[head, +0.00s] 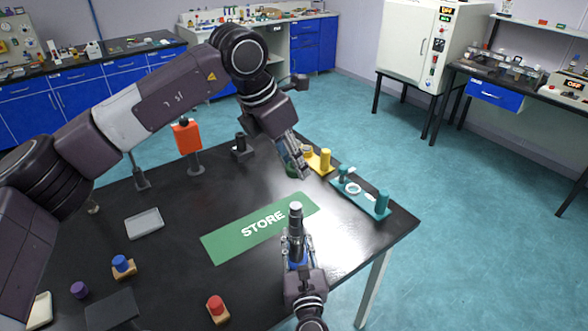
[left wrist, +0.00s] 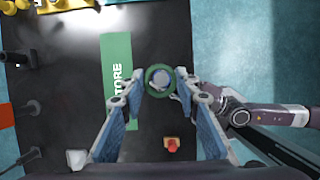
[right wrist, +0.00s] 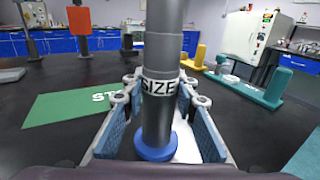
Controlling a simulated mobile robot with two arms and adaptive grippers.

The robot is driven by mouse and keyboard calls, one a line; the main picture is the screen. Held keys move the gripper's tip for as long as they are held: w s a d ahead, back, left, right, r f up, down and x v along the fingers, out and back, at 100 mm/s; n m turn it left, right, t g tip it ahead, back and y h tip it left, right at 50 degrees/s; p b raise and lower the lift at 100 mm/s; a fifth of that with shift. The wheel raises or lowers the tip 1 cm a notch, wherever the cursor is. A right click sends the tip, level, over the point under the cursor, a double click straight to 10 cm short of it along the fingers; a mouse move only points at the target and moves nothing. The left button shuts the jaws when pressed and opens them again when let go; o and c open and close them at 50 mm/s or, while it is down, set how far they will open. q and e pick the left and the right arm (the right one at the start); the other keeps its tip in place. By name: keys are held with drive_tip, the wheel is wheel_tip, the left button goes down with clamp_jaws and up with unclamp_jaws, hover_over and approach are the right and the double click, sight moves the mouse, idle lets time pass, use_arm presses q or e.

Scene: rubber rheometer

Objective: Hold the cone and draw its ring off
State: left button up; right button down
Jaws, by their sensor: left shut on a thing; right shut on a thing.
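The cone is a dark grey stepped post (head: 296,222) with a light top. It stands upright in my right gripper (head: 298,246), which is shut on it. In the right wrist view the cone (right wrist: 160,60) shows a white SIZE label and a blue foot, and its top is out of frame. The green ring (head: 291,171) is in my left gripper (head: 302,172), which is shut on it. In the head view a gap shows between ring and cone top. In the left wrist view the ring (left wrist: 160,67) sits between the fingers, with the cone seen through it.
The green STORE mat (head: 230,242) lies on the black table left of the cone. A teal stand (head: 372,206) and a yellow stand (head: 325,164) are at the back right. A red-topped block (head: 217,308) and a blue-topped block (head: 123,265) stand at the front left.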

use_arm(q)
drive_tip(key=shift+r, duration=1.55)
use_arm(e)
drive_tip(key=shift+f, duration=0.1)
drive_tip(key=c, duration=1.5)
unclamp_jaws()
drive_tip(key=shift+o, duration=0.2)
